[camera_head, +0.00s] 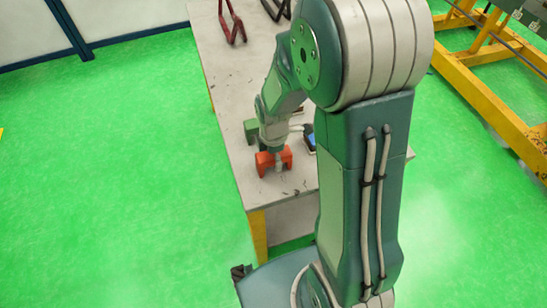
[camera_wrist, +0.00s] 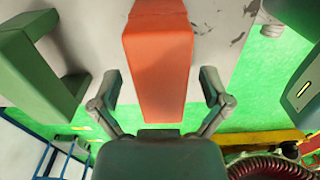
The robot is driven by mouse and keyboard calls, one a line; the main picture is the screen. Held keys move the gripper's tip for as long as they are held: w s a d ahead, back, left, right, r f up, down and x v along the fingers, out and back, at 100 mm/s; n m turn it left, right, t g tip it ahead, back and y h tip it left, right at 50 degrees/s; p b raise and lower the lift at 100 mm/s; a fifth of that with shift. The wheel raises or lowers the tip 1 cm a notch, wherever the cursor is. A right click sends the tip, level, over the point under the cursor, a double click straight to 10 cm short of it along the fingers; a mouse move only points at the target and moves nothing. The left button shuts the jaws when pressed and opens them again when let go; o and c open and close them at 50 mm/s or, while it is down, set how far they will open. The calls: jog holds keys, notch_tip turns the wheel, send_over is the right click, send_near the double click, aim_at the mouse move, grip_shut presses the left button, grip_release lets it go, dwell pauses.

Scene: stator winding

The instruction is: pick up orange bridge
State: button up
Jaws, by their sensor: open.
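The orange bridge (camera_head: 265,163) stands on the table near its front end in the head view. In the wrist view the orange bridge (camera_wrist: 158,60) fills the upper middle, its long top face running between my gripper's fingers. My gripper (camera_wrist: 160,88) is open, with one finger on each side of the bridge and a visible gap on both sides. In the head view my gripper (camera_head: 276,150) is right above the bridge and partly hidden by my wrist.
A green bridge (camera_wrist: 40,62) stands left of the orange one; it also shows behind it in the head view (camera_head: 251,130). A dark blue item (camera_head: 309,138) lies to the right. Dark red frames (camera_head: 232,25) stand at the table's far end. The table (camera_head: 225,85) is bare along its left side.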

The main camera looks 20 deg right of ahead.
grip_shut()
jog(key=shift+r, duration=0.1)
